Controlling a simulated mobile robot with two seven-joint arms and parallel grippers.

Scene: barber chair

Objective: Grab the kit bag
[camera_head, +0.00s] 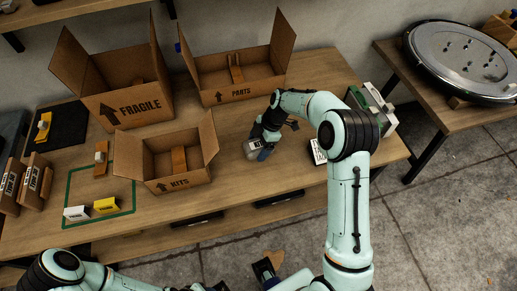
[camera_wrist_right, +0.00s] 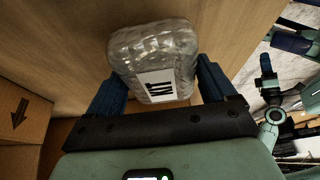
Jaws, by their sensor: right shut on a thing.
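The kit bag (camera_wrist_right: 155,62) is a clear, greyish plastic pouch with a white, black-printed label. My right gripper (camera_wrist_right: 160,88) is shut on it, with a blue finger on each side in the right wrist view. In the head view, the bag (camera_head: 252,149) shows at the tip of my right gripper (camera_head: 262,148), close to the tabletop right of the KITS box. I cannot tell whether it touches the table. My left arm lies along the bottom edge of the head view; its gripper (camera_head: 245,282) is partly cut off and its opening is unclear.
Open cardboard boxes marked FRAGILE (camera_head: 140,108), PARTS (camera_head: 242,93) and KITS (camera_head: 180,184) stand on the wooden table (camera_head: 220,215). A green outline (camera_head: 72,188) holds small white and yellow items. A white-labelled item (camera_head: 318,151) and upright binders (camera_head: 375,108) lie right of my right gripper.

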